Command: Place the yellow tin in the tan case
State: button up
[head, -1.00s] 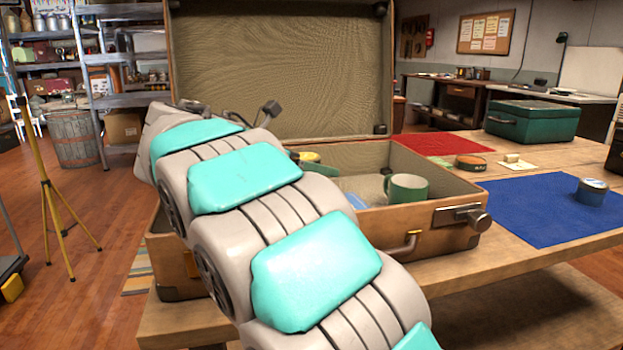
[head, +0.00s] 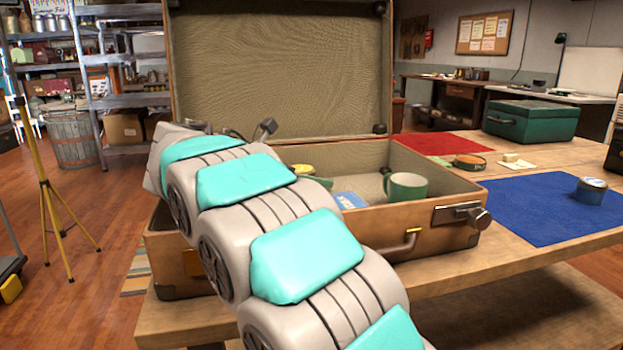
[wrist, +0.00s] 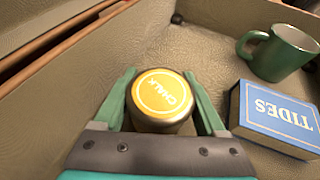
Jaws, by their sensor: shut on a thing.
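The yellow tin (wrist: 161,92), its round lid lettered CHALK, sits between the two green fingers of my gripper (wrist: 160,80) in the wrist view. My gripper is shut on it. A sliver of the tin (head: 304,168) shows behind my arm in the head view. The tan case (head: 445,235) stands open on the table with its lid raised at the back. The tin is inside the case, low over its floor; I cannot tell whether it touches. My arm hides the left part of the case.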

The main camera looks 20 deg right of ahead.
jog(key=shift+f, duration=0.2)
jog(key=o, duration=1.4)
jog(key=shift+r, duration=0.15)
jog(key=v, duration=1.2)
jog(key=shift+p, duration=0.4)
